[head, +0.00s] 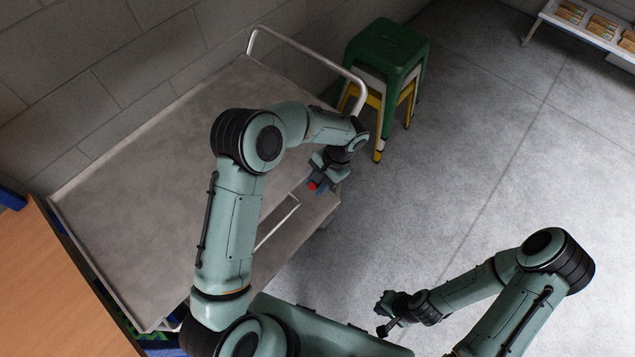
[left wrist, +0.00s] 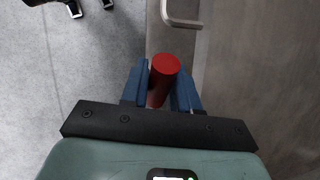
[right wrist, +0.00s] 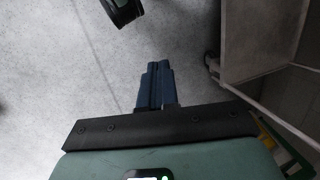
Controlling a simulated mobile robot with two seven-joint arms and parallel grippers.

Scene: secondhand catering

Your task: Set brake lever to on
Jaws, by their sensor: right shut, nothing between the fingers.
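The brake lever's red knob (left wrist: 163,78) shows in the left wrist view, standing between the two blue fingers of my left gripper (left wrist: 161,88). The fingers flank it closely; I cannot tell whether both press on it. In the head view the red knob (head: 312,186) shows at the tip of my left gripper (head: 318,182), over the near right end of the cart (head: 160,140). The rest of the lever is hidden. My right gripper (right wrist: 155,85) is shut and empty, well away from the cart over the floor; it also shows in the head view (head: 385,312).
The cart has a pale rail (head: 305,50) at its far end. Green and yellow stools (head: 388,45) are stacked just beyond it. A wooden surface (head: 50,290) is at the lower left, and a shelf (head: 590,35) at the upper right. The floor on the right is clear.

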